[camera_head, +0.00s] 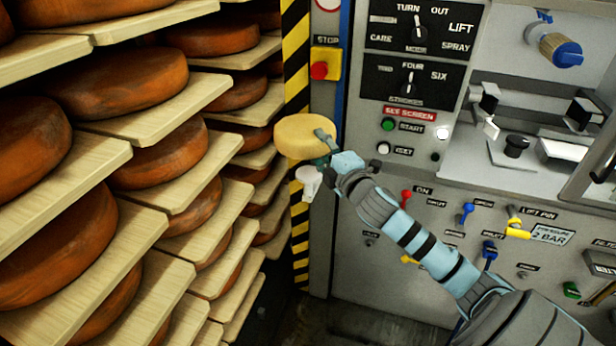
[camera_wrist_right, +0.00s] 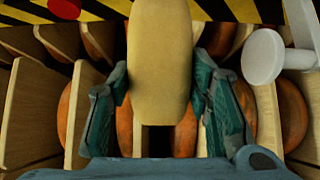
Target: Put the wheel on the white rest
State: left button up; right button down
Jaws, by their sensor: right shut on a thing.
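A pale yellow wheel (camera_head: 298,135) is held in the air by my right gripper (camera_head: 326,146), in front of the striped post. In the right wrist view the wheel (camera_wrist_right: 160,60) stands on edge between the two fingers of the right gripper (camera_wrist_right: 160,85), which is shut on it. A white piece that looks like the white rest (camera_head: 309,180) is just below the wheel and apart from it. In the right wrist view its round white end (camera_wrist_right: 262,56) is to the right of the wheel. My left gripper is not in view.
Wooden shelves (camera_head: 170,175) full of orange-brown cheese wheels (camera_head: 120,82) fill the left side. A yellow-black striped post (camera_head: 296,50) stands behind the held wheel. A grey machine panel (camera_head: 420,130) with knobs, switches and a red stop button (camera_head: 319,71) fills the right side.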

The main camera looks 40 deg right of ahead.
jog(key=shift+d, duration=0.35)
pick_arm(q)
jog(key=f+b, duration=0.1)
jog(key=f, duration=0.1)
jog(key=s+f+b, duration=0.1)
jog(key=b, duration=0.1)
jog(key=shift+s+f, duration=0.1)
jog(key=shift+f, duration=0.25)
pick_arm(e)
notch_tip(320, 180, down, 9)
pick_arm(q)
jog(key=shift+b, duration=0.3)
pick_arm(e)
jog(key=shift+f, duration=0.15)
jog(key=c, duration=0.8)
grip_release()
jog(key=shift+s, duration=0.15)
